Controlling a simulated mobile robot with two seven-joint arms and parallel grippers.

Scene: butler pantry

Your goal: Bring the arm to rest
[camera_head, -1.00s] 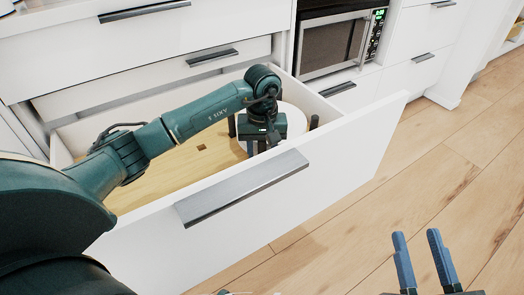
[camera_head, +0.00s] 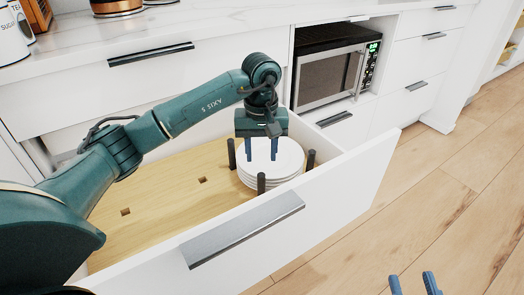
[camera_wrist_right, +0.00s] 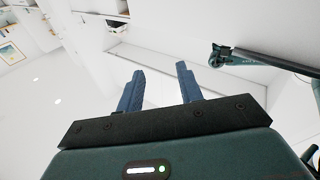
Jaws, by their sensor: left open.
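My left gripper (camera_head: 261,150) points down just above a stack of white plates (camera_head: 283,172) in the open drawer. Its two blue fingers are apart with nothing between them. Dark pegs stand around the stack. My right gripper (camera_head: 412,284) is at the bottom edge of the head view, with only its fingertips showing. In the right wrist view its two blue fingers (camera_wrist_right: 160,88) are spread apart and empty.
The open drawer (camera_head: 340,200) has a wooden peg board (camera_head: 160,195) inside and a metal handle (camera_head: 243,230) in front. A microwave (camera_head: 332,72) sits behind to the right. Canisters stand on the counter (camera_head: 190,22). The wooden floor (camera_head: 450,215) at right is clear.

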